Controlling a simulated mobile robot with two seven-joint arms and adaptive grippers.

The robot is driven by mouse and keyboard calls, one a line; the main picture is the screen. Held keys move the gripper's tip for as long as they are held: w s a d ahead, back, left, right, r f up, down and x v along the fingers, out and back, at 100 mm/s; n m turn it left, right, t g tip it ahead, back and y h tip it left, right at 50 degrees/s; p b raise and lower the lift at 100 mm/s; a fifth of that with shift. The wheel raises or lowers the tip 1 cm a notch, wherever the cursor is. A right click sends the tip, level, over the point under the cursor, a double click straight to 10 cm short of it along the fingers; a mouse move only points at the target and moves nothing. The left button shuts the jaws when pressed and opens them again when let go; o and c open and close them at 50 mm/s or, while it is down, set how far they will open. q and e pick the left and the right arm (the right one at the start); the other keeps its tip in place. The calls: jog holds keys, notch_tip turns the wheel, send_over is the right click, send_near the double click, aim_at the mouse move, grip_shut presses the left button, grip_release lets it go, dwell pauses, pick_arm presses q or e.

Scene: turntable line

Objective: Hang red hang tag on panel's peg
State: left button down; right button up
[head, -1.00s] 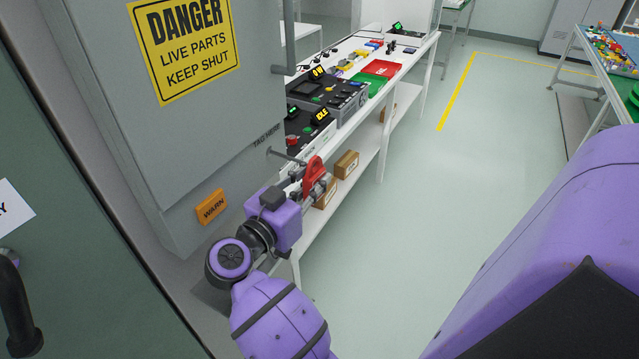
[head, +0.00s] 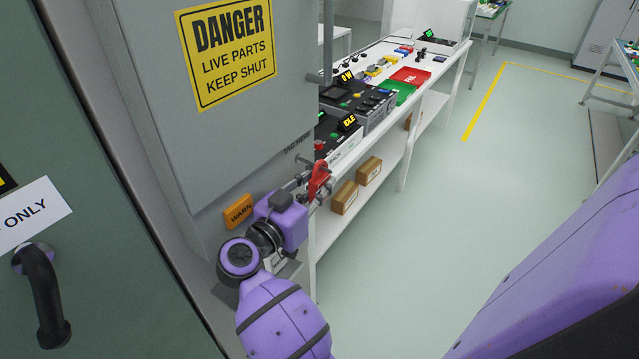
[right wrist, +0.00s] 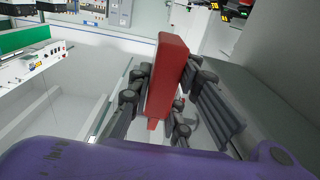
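The red hang tag (head: 319,180) is in my right gripper (head: 315,192), low at the right edge of the grey panel (head: 245,130). The gripper is shut on it. In the right wrist view the tag (right wrist: 166,80) stands edge-on between the dark fingers of the gripper (right wrist: 160,105). The panel's grey peg (head: 303,160) sticks out just below the "TAG HERE" label (head: 297,145). The tag's top is at the peg's outer end in the picture; I cannot tell whether they touch or whether the peg is through the tag's hole. My left gripper is out of view.
An orange WARN label (head: 239,212) is on the panel, left of my right wrist. A white bench (head: 385,125) with control boxes (head: 360,105) stands behind the gripper, with cardboard boxes (head: 345,197) on its lower shelf. The floor to the right is clear.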

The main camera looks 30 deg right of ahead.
jog(key=o, duration=0.5)
jog(key=shift+s+d, duration=0.1)
jog(key=shift+s, duration=0.05)
jog(key=shift+s+a, duration=0.15)
jog(key=shift+a, duration=0.35)
jog(key=v, duration=1.1)
